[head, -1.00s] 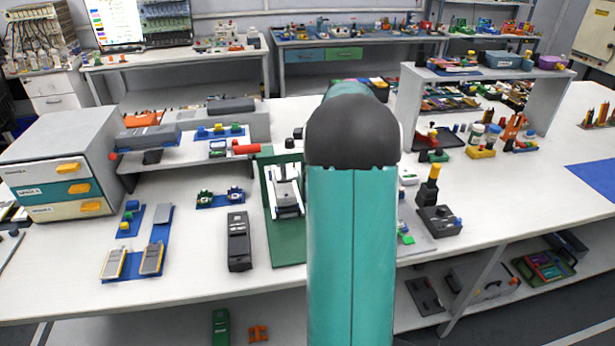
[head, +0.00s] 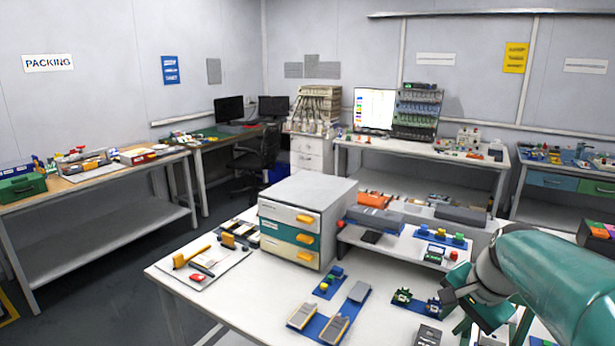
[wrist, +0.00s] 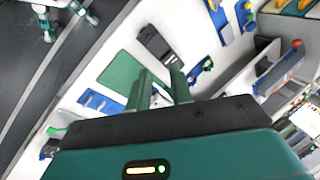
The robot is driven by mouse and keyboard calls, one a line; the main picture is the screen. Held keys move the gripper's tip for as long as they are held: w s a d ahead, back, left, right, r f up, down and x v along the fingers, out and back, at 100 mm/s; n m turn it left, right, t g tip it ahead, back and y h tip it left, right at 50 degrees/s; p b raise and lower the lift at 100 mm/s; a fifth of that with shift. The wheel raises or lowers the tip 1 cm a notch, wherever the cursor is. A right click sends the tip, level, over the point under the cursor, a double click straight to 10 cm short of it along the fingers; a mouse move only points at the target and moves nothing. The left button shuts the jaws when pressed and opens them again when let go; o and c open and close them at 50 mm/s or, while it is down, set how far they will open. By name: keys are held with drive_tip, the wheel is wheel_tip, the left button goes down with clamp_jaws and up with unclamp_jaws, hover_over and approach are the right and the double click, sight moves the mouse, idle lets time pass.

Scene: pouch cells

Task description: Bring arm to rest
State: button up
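My teal arm (head: 560,275) reaches in from the right edge of the head view, bent above the right part of the white bench (head: 225,300). In the wrist view my gripper (wrist: 160,84) has its two greenish fingers apart. A pale object shows between and beyond them, and I cannot see either finger touching it. A green mat (wrist: 120,78) lies on the bench below and beyond the fingers. In the head view the fingers cannot be made out clearly against the arm's dark wrist parts.
A drawer unit (head: 285,232) with orange handles stands on the bench. Two flat grey-and-gold cells (head: 303,316) lie on a blue tray in front. A raised shelf (head: 400,243) with small parts stands beside my arm. A black device (wrist: 155,42) lies near the mat. Bare bench shows at front left.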

drive_tip(key=s+a+n+t+h, duration=0.1)
drive_tip(key=s+a+n, duration=1.1)
drive_tip(key=s+a, duration=0.1)
drive_tip(key=shift+s+a+t, duration=0.15)
drive_tip(key=shift+a+t, duration=0.25)
drive_tip(key=shift+a, duration=0.35)
